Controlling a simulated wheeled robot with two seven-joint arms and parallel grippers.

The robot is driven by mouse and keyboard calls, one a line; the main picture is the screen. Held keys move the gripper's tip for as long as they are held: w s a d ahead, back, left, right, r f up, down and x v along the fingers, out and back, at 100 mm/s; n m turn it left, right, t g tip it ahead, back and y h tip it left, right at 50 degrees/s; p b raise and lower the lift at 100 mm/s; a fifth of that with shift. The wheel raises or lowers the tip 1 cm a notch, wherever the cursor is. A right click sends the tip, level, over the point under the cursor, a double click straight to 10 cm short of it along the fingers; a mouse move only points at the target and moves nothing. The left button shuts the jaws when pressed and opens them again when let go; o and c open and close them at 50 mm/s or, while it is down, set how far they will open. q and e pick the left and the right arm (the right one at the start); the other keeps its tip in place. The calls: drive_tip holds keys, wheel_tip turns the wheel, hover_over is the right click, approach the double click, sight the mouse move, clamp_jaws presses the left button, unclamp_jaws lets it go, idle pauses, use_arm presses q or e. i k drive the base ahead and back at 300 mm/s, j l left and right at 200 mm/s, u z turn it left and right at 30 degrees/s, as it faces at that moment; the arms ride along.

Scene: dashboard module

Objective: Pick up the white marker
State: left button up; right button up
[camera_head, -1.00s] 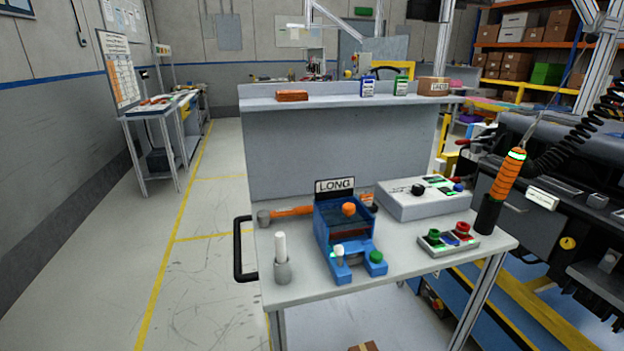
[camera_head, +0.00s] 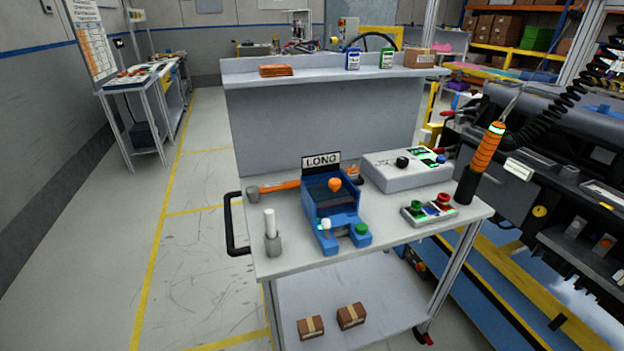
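The white marker (camera_head: 269,222) stands upright in a small grey cylindrical holder (camera_head: 273,244). The holder is near the front left corner of the grey cart's top (camera_head: 290,262). The marker's upper part shows; its lower end is hidden in the holder. Neither of my grippers is in the head view, and nothing touches the marker.
A blue fixture (camera_head: 338,205) with a LONG sign stands right of the holder. A hammer (camera_head: 277,187) lies behind. A button box (camera_head: 429,208), a grey control box (camera_head: 405,170) and an orange screwdriver (camera_head: 486,155) are farther right. A black handle (camera_head: 233,224) is at left.

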sight(269, 213)
drive_tip(key=z, duration=0.35)
drive_tip(key=k+j+z, duration=0.2)
drive_tip(key=z, duration=0.2)
drive_tip(key=k+j+z, duration=0.45)
drive_tip(key=z, duration=0.3)
drive_tip(key=k+j+z, duration=0.1)
drive_tip(key=k+z, duration=0.3)
drive_tip(key=k, duration=0.3)
drive_tip(key=i+j, duration=0.45)
